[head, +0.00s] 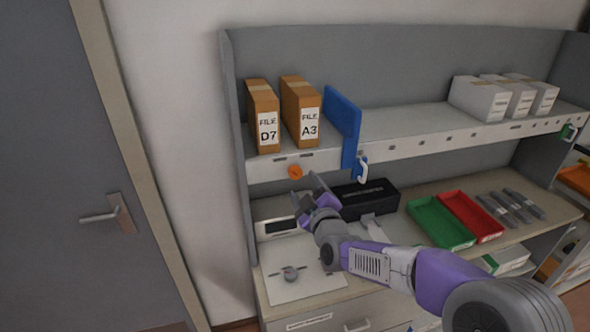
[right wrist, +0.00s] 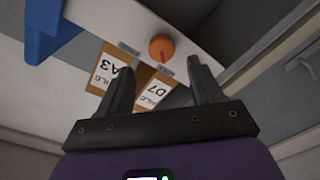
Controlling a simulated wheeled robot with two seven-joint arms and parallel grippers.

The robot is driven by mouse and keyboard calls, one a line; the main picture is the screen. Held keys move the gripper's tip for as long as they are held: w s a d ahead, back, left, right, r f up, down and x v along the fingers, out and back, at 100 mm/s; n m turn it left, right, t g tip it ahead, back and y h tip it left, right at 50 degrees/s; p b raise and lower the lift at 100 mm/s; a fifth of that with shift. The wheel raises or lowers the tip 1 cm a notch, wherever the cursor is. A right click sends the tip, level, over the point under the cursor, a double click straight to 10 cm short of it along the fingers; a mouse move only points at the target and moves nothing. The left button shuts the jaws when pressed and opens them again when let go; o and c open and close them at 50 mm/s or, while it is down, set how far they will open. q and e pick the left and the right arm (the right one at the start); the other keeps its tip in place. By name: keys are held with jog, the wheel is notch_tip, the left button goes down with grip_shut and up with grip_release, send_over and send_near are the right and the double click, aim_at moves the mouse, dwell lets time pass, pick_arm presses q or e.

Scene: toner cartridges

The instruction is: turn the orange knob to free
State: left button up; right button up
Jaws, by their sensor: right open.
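The orange knob (head: 295,172) sits on the front edge of the white shelf, below the two file boxes. In the right wrist view the knob (right wrist: 162,46) is round, with a small red mark at its lower edge. My right gripper (head: 308,188) is open and empty, just below the knob and apart from it. In the right wrist view its two fingers (right wrist: 158,82) point toward the shelf edge, with the knob beyond the gap between the tips. I cannot read the knob's setting. My left gripper is not in view.
Brown file boxes D7 (head: 263,118) and A3 (head: 301,112) stand above the knob, beside a blue panel (head: 343,125). A black box (head: 367,198), a green tray (head: 439,222) and a red tray (head: 471,216) are on the counter. A white device (head: 280,226) is below the knob.

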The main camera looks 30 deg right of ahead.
aim_at(297, 175)
jog(key=shift+w+d+f+p, duration=0.1)
jog(key=shift+w+d+p, duration=0.1)
jog(key=shift+w, duration=0.8)
jog(key=shift+w+d+r+p, duration=0.1)
jog(key=shift+w+d, duration=0.1)
jog(key=shift+w, duration=0.8)
jog(key=shift+w+d+f+p, duration=0.1)
jog(key=shift+w+d, duration=0.1)
jog(key=shift+w, duration=0.8)
jog(key=c, duration=1.1)
jog(key=shift+o, duration=0.2)
jog(key=shift+f+m+b, duration=0.1)
jog(key=shift+m+b, duration=0.5)
jog(key=shift+b, duration=0.4)
jog(key=m+b, duration=0.5)
jog(key=b, duration=0.1)
jog(key=shift+f, duration=0.1)
jog(key=shift+m+b, duration=0.85)
jog(key=shift+m, duration=0.15)
jog(key=m+b, duration=0.3)
jog(key=m, duration=0.1)
jog(key=shift+m, duration=0.3)
jog(key=m+b, duration=0.2)
jog(key=m, duration=0.3)
jog(key=shift+m+h, duration=0.3)
jog(key=shift+h, duration=0.1)
